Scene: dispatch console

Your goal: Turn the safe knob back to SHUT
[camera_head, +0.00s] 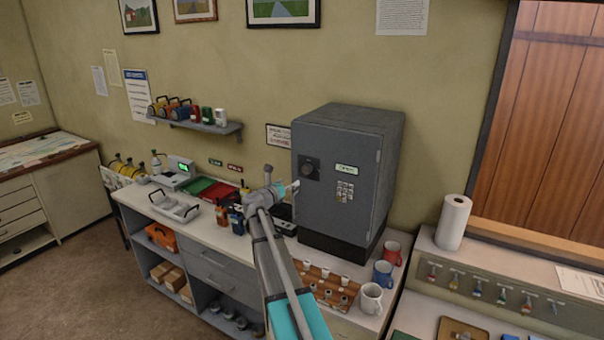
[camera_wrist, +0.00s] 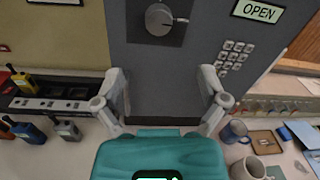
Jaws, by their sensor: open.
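The grey safe (camera_head: 382,160) stands on the counter against the wall, its door looking closed. Its round knob (camera_head: 309,168) is on a dark plate at the door's left. In the wrist view, the knob (camera_wrist: 158,18) is near the top edge, and its lever points right. A lit sign (camera_wrist: 258,12) right of the knob reads OPEN; a keypad (camera_wrist: 235,55) is below the sign. My gripper (camera_wrist: 162,76) is open and empty in front of the door, below the knob and apart from it.
Radios (camera_wrist: 28,132) and a dark charger (camera_wrist: 60,103) are at the lower left. A paper roll (camera_head: 453,222) stands further right. The space before the door is clear.

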